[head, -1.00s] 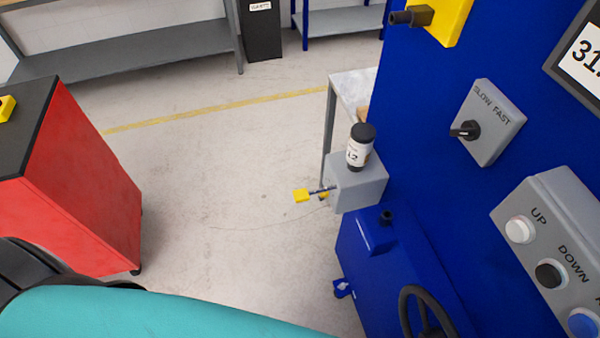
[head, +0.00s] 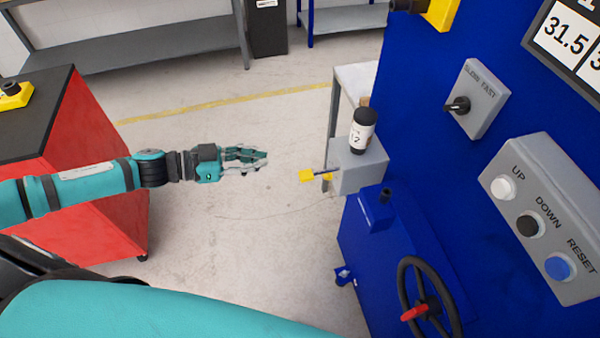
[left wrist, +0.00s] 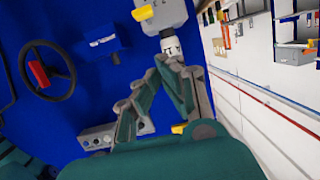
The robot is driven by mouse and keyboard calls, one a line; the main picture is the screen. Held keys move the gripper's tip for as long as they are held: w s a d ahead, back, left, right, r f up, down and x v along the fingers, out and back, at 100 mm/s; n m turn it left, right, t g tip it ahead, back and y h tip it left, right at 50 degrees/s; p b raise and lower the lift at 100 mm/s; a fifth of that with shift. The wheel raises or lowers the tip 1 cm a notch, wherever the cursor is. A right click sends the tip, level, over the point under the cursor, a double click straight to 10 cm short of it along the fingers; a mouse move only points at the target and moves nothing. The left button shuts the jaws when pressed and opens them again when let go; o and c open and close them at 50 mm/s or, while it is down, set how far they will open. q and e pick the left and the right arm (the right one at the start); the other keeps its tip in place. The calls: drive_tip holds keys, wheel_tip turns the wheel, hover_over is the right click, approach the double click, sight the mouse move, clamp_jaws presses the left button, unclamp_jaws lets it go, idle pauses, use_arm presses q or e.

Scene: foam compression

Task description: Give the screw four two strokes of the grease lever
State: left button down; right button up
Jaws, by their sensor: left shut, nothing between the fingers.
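The grease lever has a yellow block end (head: 307,176) and sticks out to the left of a grey box (head: 360,168) on the blue machine. A white bottle with a black cap (head: 361,132) stands on that box. My left gripper (head: 265,160) is shut and empty, in the air a short way left of the lever's end and apart from it. In the left wrist view the scene looks upside down; the yellow end (left wrist: 143,13) and the bottle (left wrist: 170,45) show beyond the fingers. My right gripper is not in view. I cannot pick out a screw by number.
The blue machine carries a handwheel (head: 430,300), a button panel (head: 545,215) and a slow/fast switch (head: 475,98) on the right. A red cabinet (head: 90,165) with a dark top stands at the left. The floor (head: 250,240) between is clear.

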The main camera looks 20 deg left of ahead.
use_arm(q)
drive_tip(key=shift+s+d+r+g, duration=0.3)
drive_tip(key=shift+s+d+r, duration=0.05)
drive_tip(key=shift+s+r, duration=0.1)
drive_tip(key=p, duration=0.4)
hover_over(301, 177)
wheel_tip(301, 177, down, 2)
drive_tip(key=shift+d+f, duration=0.1)
wheel_tip(301, 177, down, 3)
drive_tip(key=shift+f, duration=0.65)
